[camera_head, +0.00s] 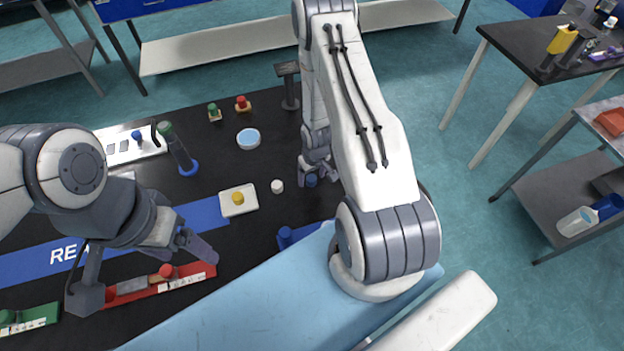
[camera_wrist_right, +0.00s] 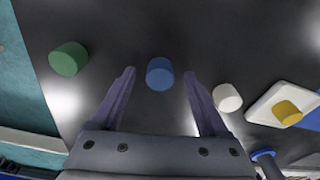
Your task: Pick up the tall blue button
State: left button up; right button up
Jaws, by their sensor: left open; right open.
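A plain dark blue cylinder, which I take as the tall blue button (camera_head: 311,180), stands on the black table beside my right gripper (camera_head: 318,172). In the right wrist view the blue button (camera_wrist_right: 160,73) shows between the two fingertips of the open right gripper (camera_wrist_right: 159,80), with a gap on both sides. My left gripper (camera_head: 197,240) is open and empty, above the table near the red strip. Part of the right gripper is hidden by its own arm in the head view.
A white cylinder (camera_head: 277,186) and a white plate with a yellow button (camera_head: 238,198) stand left of the blue button. A green cylinder (camera_wrist_right: 68,58) is on its other side. A blue holder (camera_head: 300,234) lies nearer. A light blue dish (camera_head: 248,138) is farther back.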

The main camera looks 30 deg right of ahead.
grip_shut()
